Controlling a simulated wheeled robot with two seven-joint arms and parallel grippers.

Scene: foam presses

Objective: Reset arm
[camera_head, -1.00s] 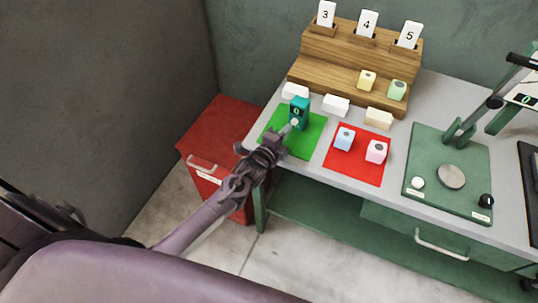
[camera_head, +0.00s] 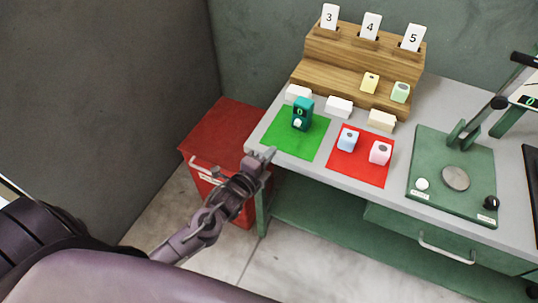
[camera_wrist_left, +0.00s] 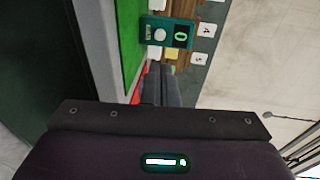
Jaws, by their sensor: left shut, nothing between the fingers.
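My left gripper (camera_head: 262,155) is shut and empty at the front left edge of the table, just short of the green mat. In the left wrist view its fingers (camera_wrist_left: 163,85) lie together. A teal device (camera_head: 302,115) with a lit "0" display and a round white button stands upright on the green mat (camera_head: 300,146). It also shows in the left wrist view, where the device (camera_wrist_left: 168,33) lies beyond the fingertips, apart from them. My right gripper is not in view.
A red mat (camera_head: 362,172) holds a blue and a pink foam block. A wooden stepped rack (camera_head: 340,76) with number cards 3, 4 and 5 stands behind. A green press (camera_head: 450,185) is at right.

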